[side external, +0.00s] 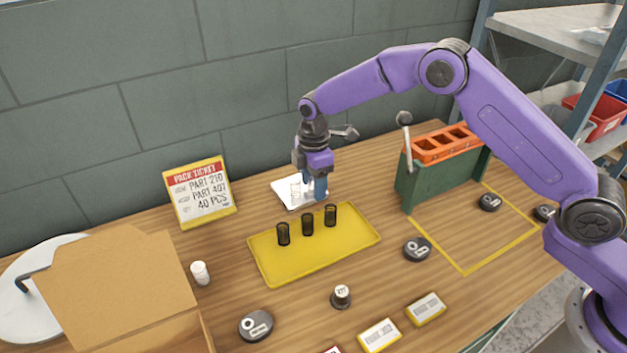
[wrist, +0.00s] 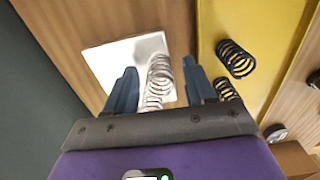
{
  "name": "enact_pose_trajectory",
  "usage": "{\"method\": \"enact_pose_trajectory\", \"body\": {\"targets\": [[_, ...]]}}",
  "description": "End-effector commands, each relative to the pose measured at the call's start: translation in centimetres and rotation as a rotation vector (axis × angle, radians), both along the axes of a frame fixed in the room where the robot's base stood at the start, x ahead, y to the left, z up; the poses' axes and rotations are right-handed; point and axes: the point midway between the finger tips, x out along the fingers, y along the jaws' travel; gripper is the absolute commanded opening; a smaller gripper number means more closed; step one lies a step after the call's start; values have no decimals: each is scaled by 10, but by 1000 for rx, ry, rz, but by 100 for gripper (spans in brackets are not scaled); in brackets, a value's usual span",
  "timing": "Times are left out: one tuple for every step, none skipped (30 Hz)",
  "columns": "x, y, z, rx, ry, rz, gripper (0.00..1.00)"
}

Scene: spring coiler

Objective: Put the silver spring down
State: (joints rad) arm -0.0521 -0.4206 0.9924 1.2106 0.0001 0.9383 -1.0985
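The silver spring (side external: 295,188) stands at the white pad (side external: 281,187) behind the yellow tray. It also shows in the wrist view (wrist: 158,80), in front of the bright pad (wrist: 113,60). My gripper (side external: 308,187) is low over the pad, pointing down. In the wrist view its two blue fingers (wrist: 160,88) are apart, one on each side of the spring, with a narrow gap visible on both sides. The spring looks upright, and its base seems to be on the pad, though exact contact is hard to see.
A yellow tray (side external: 275,268) with three black springs (side external: 307,224) lies just in front of the pad. A green coiler with an orange top (side external: 442,146) and a lever stands to the right. A pack ticket (side external: 198,192) and open cardboard box (side external: 118,285) are left.

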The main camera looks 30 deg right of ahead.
Motion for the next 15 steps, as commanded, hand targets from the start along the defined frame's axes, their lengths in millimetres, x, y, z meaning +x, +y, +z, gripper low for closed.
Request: {"method": "enact_pose_trajectory", "body": {"targets": [[0, 0, 0, 0, 0, 0, 54], [0, 0, 0, 0, 0, 0, 54], [0, 0, 0, 0, 0, 0, 54], [0, 0, 0, 0, 0, 0, 54], [0, 0, 0, 0, 0, 0, 54], [0, 0, 0, 0, 0, 0, 54], [0, 0, 0, 0, 0, 0, 54], [0, 0, 1, 0, 0, 0, 54], [0, 0, 2, 0, -1, 0, 54], [0, 0, 4, 0, -1, 0, 54], [0, 0, 6, 1, -1, 0, 54], [0, 0, 10, 1, -2, 0, 54], [1, 0, 14, 1, -2, 0, 54], [1, 0, 18, 2, -3, 0, 54], [1, 0, 25, 2, -4, 0, 54]]}}
